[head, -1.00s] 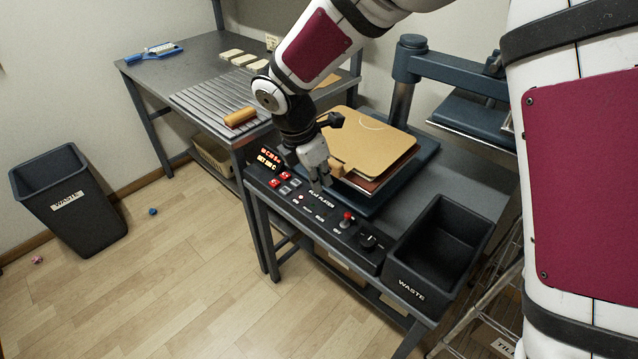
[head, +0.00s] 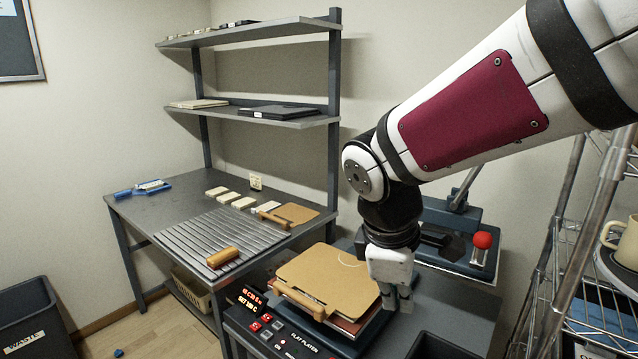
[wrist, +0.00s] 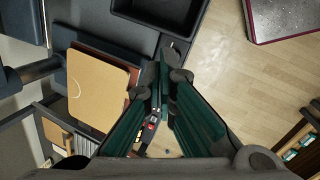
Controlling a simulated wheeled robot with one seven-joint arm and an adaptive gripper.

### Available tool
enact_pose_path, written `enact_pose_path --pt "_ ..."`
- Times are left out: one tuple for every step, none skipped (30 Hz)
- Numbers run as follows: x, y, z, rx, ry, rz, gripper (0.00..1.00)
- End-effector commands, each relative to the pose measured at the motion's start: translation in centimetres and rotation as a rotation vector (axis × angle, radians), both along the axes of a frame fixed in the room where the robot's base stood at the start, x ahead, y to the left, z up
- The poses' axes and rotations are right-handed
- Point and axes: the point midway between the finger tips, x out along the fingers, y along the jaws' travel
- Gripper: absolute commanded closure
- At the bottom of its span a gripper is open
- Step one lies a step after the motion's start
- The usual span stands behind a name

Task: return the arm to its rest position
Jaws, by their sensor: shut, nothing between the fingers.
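My gripper (head: 397,297) hangs pointing down in the head view, in front of the right edge of the tan board on the press. It is shut and empty. In the wrist view its fingers (wrist: 166,95) meet above the control panel, beside the press. My arm reaches in from the upper right of the head view, with its white and dark red link raised above the bench.
The press holds a tan board (head: 325,275) with a wooden handle. A control panel (head: 275,335), a waste bin (wrist: 150,10) and a wire rack (head: 585,260) with a mug (head: 622,240) stand nearby.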

Motion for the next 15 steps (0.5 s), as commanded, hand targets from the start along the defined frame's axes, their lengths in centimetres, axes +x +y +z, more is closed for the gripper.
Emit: enact_pose_path --pt "-1.8 -1.3 1.7 0.03 -0.032 -0.092 1.0" --pt "-2.7 -2.0 2.4 0.051 -0.049 -0.15 1.0" --pt "-4.0 -2.8 3.2 0.079 -0.07 -0.227 1.0" --pt "-5.0 -3.4 3.7 0.101 -0.084 -0.283 1.0" --pt "-6.0 -3.9 4.3 0.124 -0.101 -0.341 1.0" --pt "-7.4 -4.6 4.9 0.155 -0.119 -0.417 1.0" --pt "-8.4 -5.1 5.3 0.179 -0.134 -0.472 1.0" --pt "-9.4 -5.5 5.7 0.205 -0.148 -0.529 1.0" --pt "-10.7 -6.0 6.2 0.241 -0.166 -0.603 1.0" --pt "-11.7 -6.3 6.5 0.267 -0.178 -0.656 1.0" --pt "-12.7 -6.6 6.8 0.295 -0.191 -0.709 1.0" --pt "-13.9 -6.9 7.0 0.33 -0.207 -0.776 1.0" --pt "-14.7 -7.1 7.2 0.357 -0.215 -0.823 1.0" --pt "-15.5 -7.2 7.3 0.382 -0.225 -0.866 1.0" --pt "-16.4 -7.4 7.5 0.413 -0.234 -0.92 1.0"
